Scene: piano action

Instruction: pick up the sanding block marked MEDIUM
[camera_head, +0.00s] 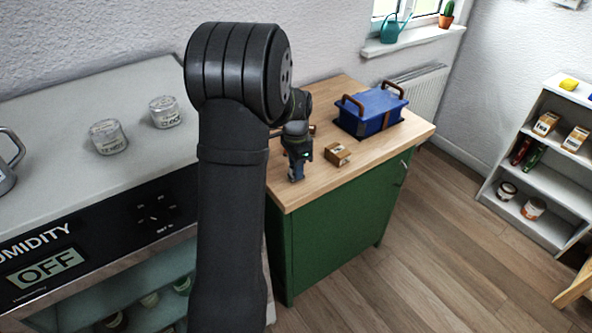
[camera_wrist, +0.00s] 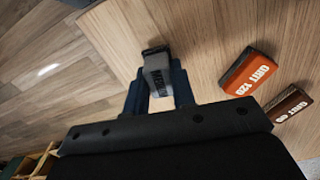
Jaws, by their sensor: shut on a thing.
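My gripper (camera_wrist: 158,88) has its two blue fingers shut on a grey sanding block (camera_wrist: 157,68) with a dark end, in the wrist view. Dark lettering runs along the block's side; it is small and turned, and looks like MEDIUM. In the head view my gripper (camera_head: 297,173) points down over the left front part of the wooden bench top (camera_head: 365,149); the block is hard to make out there. An orange block marked GRIT 120 (camera_wrist: 248,71) and a dark brown GRIT block (camera_wrist: 288,104), its number unclear, lie to the right of the gripper in the wrist view.
A grey counter with two labelled jars (camera_head: 108,137) is at the left. The bench's front right is clear.

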